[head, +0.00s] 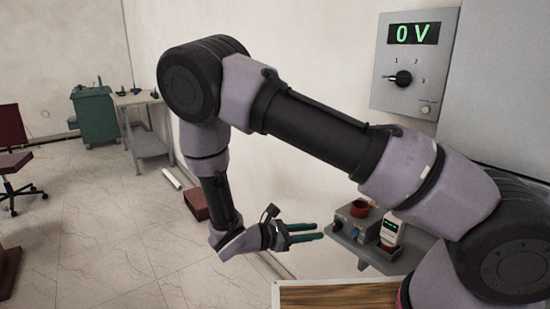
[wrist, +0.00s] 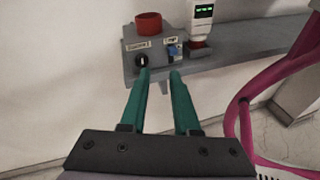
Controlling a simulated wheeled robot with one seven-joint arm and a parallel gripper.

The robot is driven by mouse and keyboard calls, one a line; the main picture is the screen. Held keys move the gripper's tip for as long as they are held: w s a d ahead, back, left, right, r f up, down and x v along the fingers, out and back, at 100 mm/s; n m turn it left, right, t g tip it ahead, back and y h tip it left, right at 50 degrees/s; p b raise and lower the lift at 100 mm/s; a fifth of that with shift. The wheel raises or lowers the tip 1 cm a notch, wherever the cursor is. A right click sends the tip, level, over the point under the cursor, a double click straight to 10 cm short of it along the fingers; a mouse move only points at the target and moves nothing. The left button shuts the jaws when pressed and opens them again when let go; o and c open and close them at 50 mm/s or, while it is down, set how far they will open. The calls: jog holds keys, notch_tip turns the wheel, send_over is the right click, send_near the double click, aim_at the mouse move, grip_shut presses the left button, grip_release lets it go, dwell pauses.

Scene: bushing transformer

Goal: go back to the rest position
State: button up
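My gripper (head: 304,232) hangs at the end of my bent arm in the middle of the head view, with its green fingers pointing right toward a small wall shelf. In the wrist view the two green fingers of my gripper (wrist: 159,72) stand apart with nothing between them, so it is open and empty. Beyond the fingertips is a grey control box (wrist: 143,63) with a red round top (wrist: 149,24), a black knob and a blue switch. Whether the fingertips touch the box cannot be told.
The grey shelf (wrist: 245,48) also bears a white device with a green display (wrist: 203,16). A wall panel (head: 413,62) reads 0 V. A wooden board (head: 340,295) is at the bottom. A green cabinet (head: 95,116), workbench (head: 150,146) and chair (head: 14,160) stand left; open floor lies between.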

jog(key=s+d+r+m+y, duration=0.2)
jog(key=d+r+m+y, duration=0.2)
jog(key=r+m, duration=0.4)
jog(key=s+d+r+m+t+y, duration=0.1)
jog(key=s+d+r+m+y, duration=0.2)
jog(key=r, duration=1.5)
jog(key=s+d+r+m+y, duration=0.2)
jog(key=d+r+m+y, duration=0.5)
jog(key=r+m, duration=0.6)
jog(key=shift+s+m+y, duration=0.3)
jog(key=shift+s+y, duration=0.05)
jog(key=shift+y, duration=0.85)
